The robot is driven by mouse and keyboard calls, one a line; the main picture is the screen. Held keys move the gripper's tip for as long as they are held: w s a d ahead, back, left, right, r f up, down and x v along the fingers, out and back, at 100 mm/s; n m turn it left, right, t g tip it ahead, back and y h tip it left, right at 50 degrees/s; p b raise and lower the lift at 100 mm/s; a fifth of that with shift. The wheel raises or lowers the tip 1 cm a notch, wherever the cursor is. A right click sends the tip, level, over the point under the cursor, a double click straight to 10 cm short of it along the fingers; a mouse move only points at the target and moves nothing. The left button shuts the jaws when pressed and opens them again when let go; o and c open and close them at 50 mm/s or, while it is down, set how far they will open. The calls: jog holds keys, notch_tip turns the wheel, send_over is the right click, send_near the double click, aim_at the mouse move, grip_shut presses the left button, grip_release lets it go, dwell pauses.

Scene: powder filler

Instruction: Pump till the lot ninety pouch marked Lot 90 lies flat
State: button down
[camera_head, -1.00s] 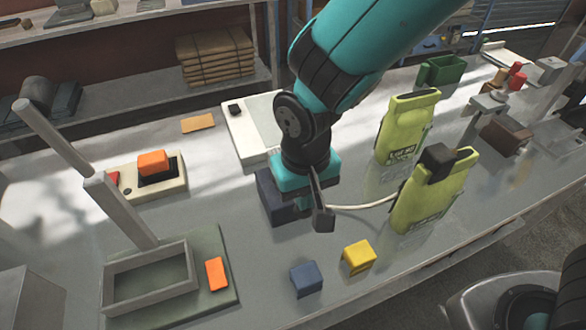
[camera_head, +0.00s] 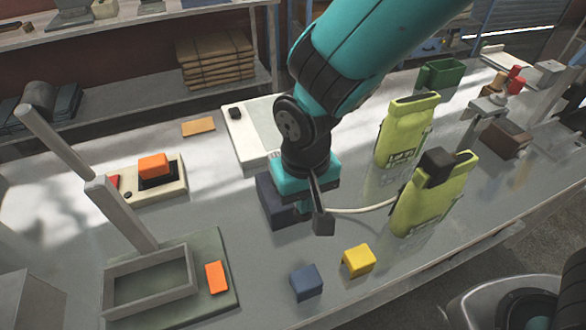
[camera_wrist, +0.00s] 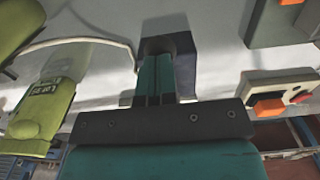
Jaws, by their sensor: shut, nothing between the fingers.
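Two yellow-green pouches stand upright on the bench, the rear pouch (camera_head: 405,135) and the front pouch (camera_head: 435,200) with a black block at its top. The rear pouch's label seems to begin "Lot", its number hard to read; it shows in the wrist view (camera_wrist: 42,110). The front label is too unclear to read. A pale hose (camera_head: 365,208) runs from the dark blue pump block (camera_head: 272,205) to the front pouch. My gripper (camera_wrist: 155,60) is shut and empty, pointing down at the pump, its tips over or against it; contact is unclear.
A blue block (camera_head: 306,282) and a yellow block (camera_head: 358,260) lie in front. A grey framed tray (camera_head: 150,285) with posts and a pale box with an orange button (camera_head: 153,165) are left. A green bin (camera_head: 440,73) stands behind. Bare bench lies between.

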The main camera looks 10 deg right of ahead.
jog(key=shift+w+a+r+p, duration=0.1)
jog(key=shift+w+r+p, duration=0.1)
jog(key=shift+r+p, duration=1.15)
jog(key=shift+w+r+p, duration=0.15)
jog(key=shift+r+p, duration=1)
jog(key=shift+r, duration=0.4)
dwell(0.4)
jog(key=shift+r, duration=0.1)
notch_tip(320, 180, up, 6)
jog(key=p, duration=0.5)
dwell(0.6)
jog(key=s+d+r+n+y+b, duration=0.4)
jog(key=s+d+b, duration=0.6)
jog(key=shift+s+b, duration=0.2)
jog(key=shift+b, duration=0.15)
dwell(1.9)
